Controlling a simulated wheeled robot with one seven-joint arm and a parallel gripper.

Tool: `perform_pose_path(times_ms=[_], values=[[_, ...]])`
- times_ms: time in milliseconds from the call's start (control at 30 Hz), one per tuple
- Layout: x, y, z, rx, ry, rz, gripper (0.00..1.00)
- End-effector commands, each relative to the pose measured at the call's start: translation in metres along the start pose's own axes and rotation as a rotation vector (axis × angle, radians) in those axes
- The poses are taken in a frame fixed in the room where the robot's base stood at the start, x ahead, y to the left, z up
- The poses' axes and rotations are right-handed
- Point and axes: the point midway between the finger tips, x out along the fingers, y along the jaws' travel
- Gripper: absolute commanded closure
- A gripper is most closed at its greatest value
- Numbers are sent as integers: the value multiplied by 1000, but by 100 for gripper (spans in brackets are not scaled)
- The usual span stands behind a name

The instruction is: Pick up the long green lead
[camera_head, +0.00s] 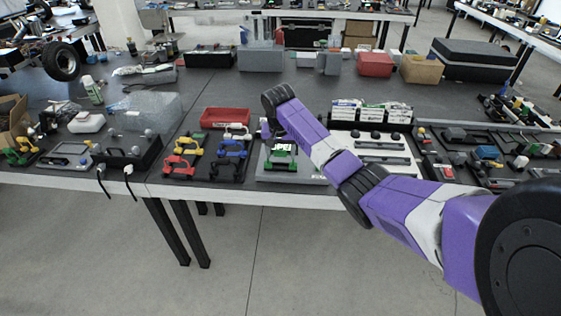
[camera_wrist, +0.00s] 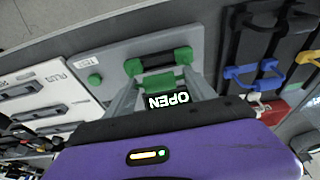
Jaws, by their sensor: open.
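The green lead (camera_wrist: 158,62) lies on a light grey plate (camera_wrist: 110,52) in the wrist view, with a green block at each end. My gripper (camera_wrist: 158,88) is open, with its grey fingers spread just in front of the lead. I cannot tell whether they touch it. In the head view, green parts of the lead (camera_head: 281,164) show at the plate's front, below an OPEN sign. My gripper (camera_head: 279,140) is over that plate, partly hidden by my wrist.
Left of the plate, blue leads (camera_head: 232,152) and yellow and red leads (camera_head: 183,160) sit on dark racks. A red bin (camera_head: 226,117) stands behind them. A white panel with dark knobs (camera_head: 378,145) is to the right. The table's front edge is close.

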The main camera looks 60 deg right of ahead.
Motion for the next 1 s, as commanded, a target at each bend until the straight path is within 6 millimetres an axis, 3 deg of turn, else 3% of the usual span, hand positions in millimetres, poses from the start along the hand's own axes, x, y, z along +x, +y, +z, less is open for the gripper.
perform_pose_path(times_ms=[133,467,767,1000], values=[[0,0,0,0,0,0,36],[0,0,0,0,0,0,100],[-2,0,-1,0,1,-1,100],[-22,-1,-7,0,4,-3,100]])
